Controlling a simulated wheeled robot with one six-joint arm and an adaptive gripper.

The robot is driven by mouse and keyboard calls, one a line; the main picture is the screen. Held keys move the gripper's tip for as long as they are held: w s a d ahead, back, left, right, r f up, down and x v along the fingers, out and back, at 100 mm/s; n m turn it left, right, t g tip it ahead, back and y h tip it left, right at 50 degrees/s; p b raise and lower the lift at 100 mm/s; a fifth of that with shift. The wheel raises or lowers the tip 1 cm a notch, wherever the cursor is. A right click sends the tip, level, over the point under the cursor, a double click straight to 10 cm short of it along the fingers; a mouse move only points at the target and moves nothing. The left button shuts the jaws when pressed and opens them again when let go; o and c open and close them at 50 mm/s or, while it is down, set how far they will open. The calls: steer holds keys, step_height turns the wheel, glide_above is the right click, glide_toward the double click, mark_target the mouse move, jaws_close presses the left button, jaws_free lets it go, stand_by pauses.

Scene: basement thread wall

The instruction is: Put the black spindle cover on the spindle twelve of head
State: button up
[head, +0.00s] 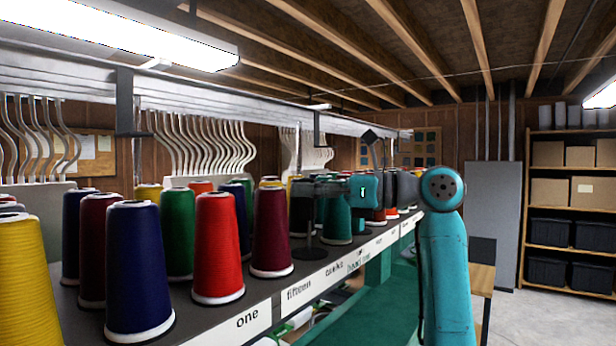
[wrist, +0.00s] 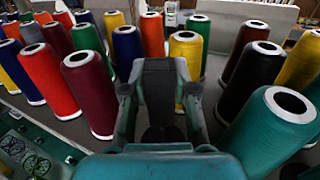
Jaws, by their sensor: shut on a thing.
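My gripper (head: 318,188) reaches left over the shelf of thread cones in the head view. In the wrist view its two fingers (wrist: 160,100) are closed on a dark, blocky piece (wrist: 158,82), which I take to be the black spindle cover. I cannot tell whether the held piece touches this post. No label I can read marks spindle twelve.
Thread cones crowd the shelf: red (head: 218,250), navy (head: 138,270), maroon (head: 271,232) and yellow (head: 22,285) at left. A teal cone (wrist: 272,125) and a black cone (wrist: 250,80) stand close on the gripper's right in the wrist view. Labels such as "one" (head: 247,319) line the shelf edge.

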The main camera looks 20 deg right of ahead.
mark_target(310, 221)
steer(key=shift+f, duration=2.6)
steer(key=shift+d+f, duration=0.1)
steer(key=shift+f, duration=0.25)
steer(key=o, duration=0.9)
steer(key=v, duration=1.2)
steer(key=shift+s, duration=0.1)
